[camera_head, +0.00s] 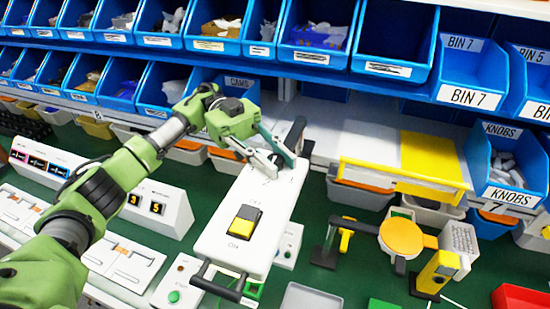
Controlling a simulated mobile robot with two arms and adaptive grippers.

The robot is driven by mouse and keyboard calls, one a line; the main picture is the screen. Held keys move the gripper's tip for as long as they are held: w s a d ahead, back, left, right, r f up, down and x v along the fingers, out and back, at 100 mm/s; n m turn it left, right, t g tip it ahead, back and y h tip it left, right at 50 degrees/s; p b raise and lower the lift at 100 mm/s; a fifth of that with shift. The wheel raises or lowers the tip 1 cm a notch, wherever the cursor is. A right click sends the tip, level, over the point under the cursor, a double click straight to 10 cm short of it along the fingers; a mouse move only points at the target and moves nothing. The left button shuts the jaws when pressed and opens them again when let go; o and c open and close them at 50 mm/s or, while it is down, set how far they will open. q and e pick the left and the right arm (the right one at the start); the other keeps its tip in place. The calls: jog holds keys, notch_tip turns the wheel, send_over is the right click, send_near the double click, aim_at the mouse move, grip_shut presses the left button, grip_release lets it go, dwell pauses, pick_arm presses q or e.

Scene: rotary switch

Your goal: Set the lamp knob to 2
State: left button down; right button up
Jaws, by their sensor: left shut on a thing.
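A white switch box (215,240) lies on the green bench, with a dark handle at each end. A yellow and black rocker switch (243,222) sits in its middle, with ON printed at its near side. My left gripper (276,163) comes in from the left and reaches down to the far end of this box. Its fingers are closed in on something there, apparently the lamp knob. The fingers hide the knob, so its setting cannot be read. Small marks on the box beside the fingertips are too small to read. My right gripper is not in view.
Blue bins (390,45) fill the shelves behind, close to my left gripper. A white panel with displays (150,205) stands left of the box. A yellow-topped stand (401,237) and other fixtures stand to the right. Little bench is clear around the box.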

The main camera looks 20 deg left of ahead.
aim_at(275, 158)
pick_arm(q)
jog(key=c, duration=1.8)
grip_release()
jog(key=shift+r, duration=0.1)
notch_tip(275, 158, up, 10)
jog(key=shift+f, duration=0.1)
jog(key=shift+f, duration=0.1)
